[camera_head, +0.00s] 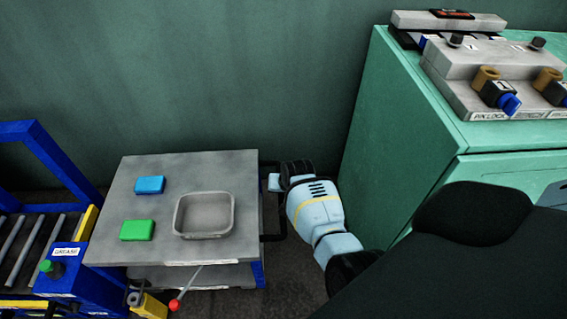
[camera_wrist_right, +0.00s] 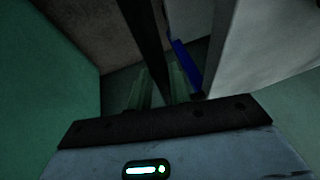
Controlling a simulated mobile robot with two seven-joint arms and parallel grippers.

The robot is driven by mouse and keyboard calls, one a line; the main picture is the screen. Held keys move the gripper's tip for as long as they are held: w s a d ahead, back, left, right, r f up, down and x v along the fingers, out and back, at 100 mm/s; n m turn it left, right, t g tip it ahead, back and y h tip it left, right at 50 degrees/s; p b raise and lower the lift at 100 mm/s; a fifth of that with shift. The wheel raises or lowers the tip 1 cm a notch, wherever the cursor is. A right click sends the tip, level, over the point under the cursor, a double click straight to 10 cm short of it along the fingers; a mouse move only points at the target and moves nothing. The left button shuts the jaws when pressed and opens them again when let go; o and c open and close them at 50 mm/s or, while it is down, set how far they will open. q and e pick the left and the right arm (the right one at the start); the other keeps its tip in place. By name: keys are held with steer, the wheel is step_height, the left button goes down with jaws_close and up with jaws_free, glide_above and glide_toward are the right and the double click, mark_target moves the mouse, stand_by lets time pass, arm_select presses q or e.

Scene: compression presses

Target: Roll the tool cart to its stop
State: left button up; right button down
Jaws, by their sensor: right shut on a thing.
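The tool cart (camera_head: 180,172) stands at the left of centre in the head view, with a grey top and a lower shelf. Its dark bar handle (camera_head: 270,238) sticks out from the right side. My right gripper (camera_head: 274,182) is at the handle. In the right wrist view the dark handle bar (camera_wrist_right: 146,40) runs between the green-looking fingers of the gripper (camera_wrist_right: 160,88), which is shut on it. The blue cart leg (camera_wrist_right: 187,68) shows beside it. My left gripper is out of view. I cannot make out the cart's stop.
A shallow grey tray (camera_head: 203,234), a blue block (camera_head: 150,185) and a green block (camera_head: 137,230) are on the cart top. A blue GREASE box (camera_head: 65,262) and roller rack (camera_head: 30,245) stand close at left. A red-knobbed lever (camera_head: 174,305) is in front. A green cabinet (camera_head: 400,130) stands right.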

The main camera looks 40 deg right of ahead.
steer(key=c, duration=1.3)
jaws_free()
steer(key=shift+w+a, duration=0.2)
steer(key=shift+a, duration=0.25)
steer(key=shift+d, duration=0.15)
steer(key=shift+r, duration=0.1)
steer(key=shift+s+r, duration=0.15)
steer(key=shift+r, duration=0.05)
steer(key=p+v, duration=0.3)
steer(key=v, duration=0.3)
steer(key=shift+s+r+p, duration=0.25)
steer(key=shift+r+p, duration=0.25)
steer(key=shift+r, duration=0.05)
